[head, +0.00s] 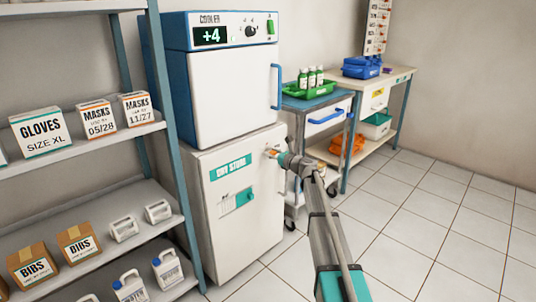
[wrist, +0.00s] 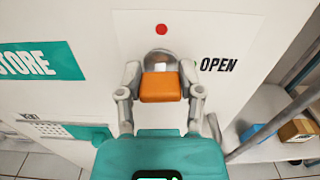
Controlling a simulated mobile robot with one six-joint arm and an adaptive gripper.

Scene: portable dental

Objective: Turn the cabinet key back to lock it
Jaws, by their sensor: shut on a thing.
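The white cabinet (head: 255,225) stands under the cooler, with a teal label ending in "STORE" (wrist: 40,62) on its front; its door looks shut. The key has an orange head (wrist: 161,88) and sits at a round grey lock (wrist: 160,60) in the door. A red dot (wrist: 161,29) is above the lock and the word "OPEN" (wrist: 218,65) is to its right. My gripper (head: 280,156) is at the cabinet's upper right front, shut on the orange key head, one finger on each side. The key's shaft is hidden behind its head.
The cooler (head: 230,85) reads +4 above the cabinet. A shelf rack (head: 90,140) with boxes and jugs stands at the left. A trolley with a green tray (head: 308,88) and a table (head: 395,80) stand behind at the right. The tiled floor at the right is clear.

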